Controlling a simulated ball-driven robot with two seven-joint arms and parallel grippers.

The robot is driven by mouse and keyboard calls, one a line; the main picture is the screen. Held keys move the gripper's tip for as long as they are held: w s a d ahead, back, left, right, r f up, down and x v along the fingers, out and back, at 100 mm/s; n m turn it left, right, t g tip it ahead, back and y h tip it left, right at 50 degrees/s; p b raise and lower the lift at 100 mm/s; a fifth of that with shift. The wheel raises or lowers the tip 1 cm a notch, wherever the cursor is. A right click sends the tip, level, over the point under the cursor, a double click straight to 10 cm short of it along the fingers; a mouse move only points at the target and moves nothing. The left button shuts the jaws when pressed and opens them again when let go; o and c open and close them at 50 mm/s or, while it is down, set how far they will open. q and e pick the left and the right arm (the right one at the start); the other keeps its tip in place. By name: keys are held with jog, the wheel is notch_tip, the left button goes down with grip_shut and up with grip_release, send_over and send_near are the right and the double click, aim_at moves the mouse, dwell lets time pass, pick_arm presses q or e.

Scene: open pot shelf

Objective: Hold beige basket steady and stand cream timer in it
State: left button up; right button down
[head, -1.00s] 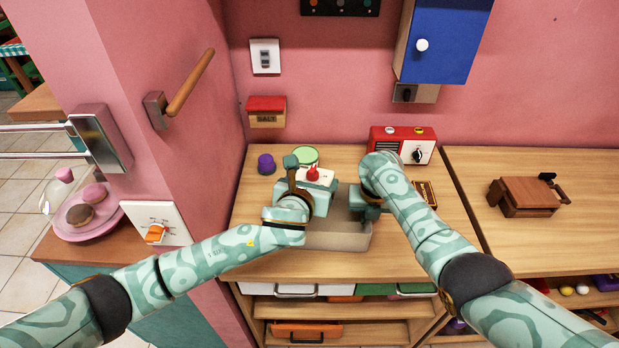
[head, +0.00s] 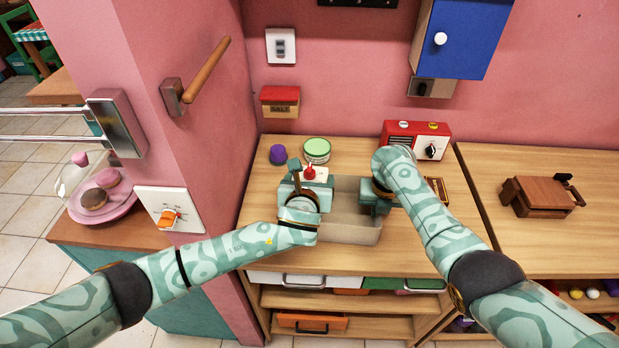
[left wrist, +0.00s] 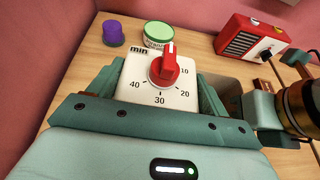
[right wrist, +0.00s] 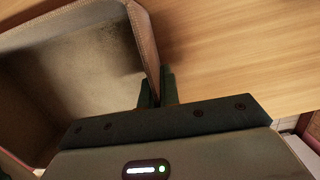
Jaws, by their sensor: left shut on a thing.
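The beige basket (head: 350,229) stands open on the wooden counter, its left part hidden by my left gripper. The cream timer (head: 320,175) has a red knob and shows large in the left wrist view (left wrist: 158,93). My left gripper (head: 308,182) is shut on the timer, one finger on each side, at the basket's left end. Whether the timer's bottom is inside the basket is hidden. My right gripper (head: 377,206) is at the basket's right side. In the right wrist view its fingers (right wrist: 157,90) are close together on either side of the basket wall (right wrist: 146,45).
A purple-capped item (head: 277,154) and a green-lidded tin (head: 317,150) stand behind the basket. A red radio (head: 415,140) stands at the back right. A wooden box (head: 537,197) is on the right counter. Bare counter lies in front of the basket.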

pick_arm(q)
jog(key=shift+f, duration=1.5)
jog(key=o, duration=1.1)
jog(key=shift+f, duration=0.15)
jog(key=shift+a, duration=0.1)
pick_arm(e)
jog(key=shift+d, duration=0.1)
pick_arm(q)
jog(key=v, duration=1.2)
jog(key=shift+d, duration=0.2)
